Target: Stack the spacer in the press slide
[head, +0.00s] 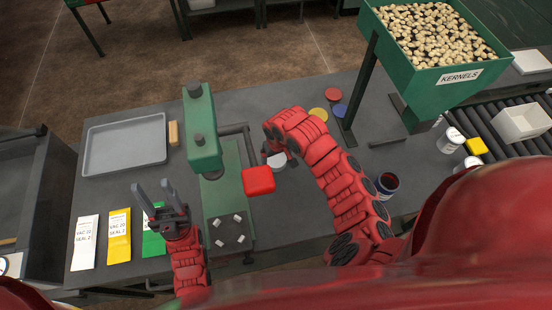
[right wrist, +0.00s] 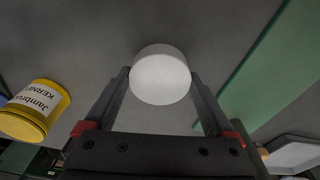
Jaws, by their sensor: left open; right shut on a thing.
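A white round piece, which looks like the spacer (head: 277,160), is held in my right gripper (head: 271,152), just right of the press. In the right wrist view the white spacer (right wrist: 160,78) sits between the two fingertips of my right gripper (right wrist: 160,95). The green press (head: 202,130) stands left of it, with a green bed (head: 227,190) and a red block (head: 258,180) at its right side. I cannot tell which part is the slide. My left gripper (head: 156,197) is open and empty, fingers pointing away, left of the press bed above the pouches.
White (head: 84,242), yellow (head: 119,235) and green (head: 153,240) pouches lie at the left front. A grey tray (head: 125,145) lies behind them. A green kernel hopper (head: 440,75) and roller conveyor (head: 500,130) stand right. A dark-blue can (head: 387,184) is beside my right arm.

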